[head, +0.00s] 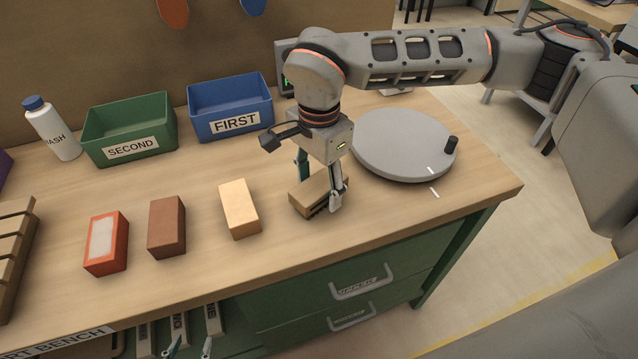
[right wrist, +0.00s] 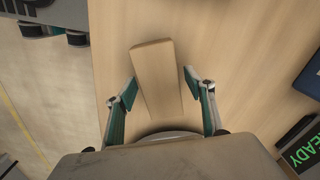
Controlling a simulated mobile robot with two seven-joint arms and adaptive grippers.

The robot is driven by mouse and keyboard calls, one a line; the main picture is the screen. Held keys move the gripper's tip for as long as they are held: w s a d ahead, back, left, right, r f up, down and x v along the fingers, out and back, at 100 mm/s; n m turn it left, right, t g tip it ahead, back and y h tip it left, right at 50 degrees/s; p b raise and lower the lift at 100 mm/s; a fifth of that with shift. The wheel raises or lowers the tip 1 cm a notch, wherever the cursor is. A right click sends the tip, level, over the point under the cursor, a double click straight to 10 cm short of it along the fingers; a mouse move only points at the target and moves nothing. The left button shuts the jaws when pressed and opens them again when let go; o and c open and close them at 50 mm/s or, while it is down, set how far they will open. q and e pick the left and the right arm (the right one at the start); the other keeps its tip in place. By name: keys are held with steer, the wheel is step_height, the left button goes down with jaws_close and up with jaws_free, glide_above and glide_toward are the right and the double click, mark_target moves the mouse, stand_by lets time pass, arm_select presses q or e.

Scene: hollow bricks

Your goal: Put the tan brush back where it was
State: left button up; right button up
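The tan brush (head: 310,192), a wooden block with dark bristles beneath, lies near the bench's front edge, left of the grey turntable. It also shows in the right wrist view (right wrist: 157,75). My right gripper (head: 319,188) is above it, with one finger on each side. In the right wrist view (right wrist: 160,88) gaps show between the fingers and the brush, so the gripper is open. The far side of the brush is partly hidden by my fingers. My left gripper (head: 189,347) shows only its two separated fingertips at the bottom edge, with nothing seen between them.
A pale block (head: 239,209), a brown brick (head: 167,227) and an orange-framed block (head: 106,243) stand left of the brush. The green SECOND bin (head: 128,128), blue FIRST bin (head: 230,106) and wash bottle (head: 53,129) are behind. The turntable (head: 400,145) is close right.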

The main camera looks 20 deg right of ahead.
mark_target(319, 184)
steer(key=shift+r, duration=0.1)
step_height(319, 184, up, 12)
steer(key=shift+p, duration=0.4)
steer(key=shift+r, duration=0.15)
stand_by(0.3)
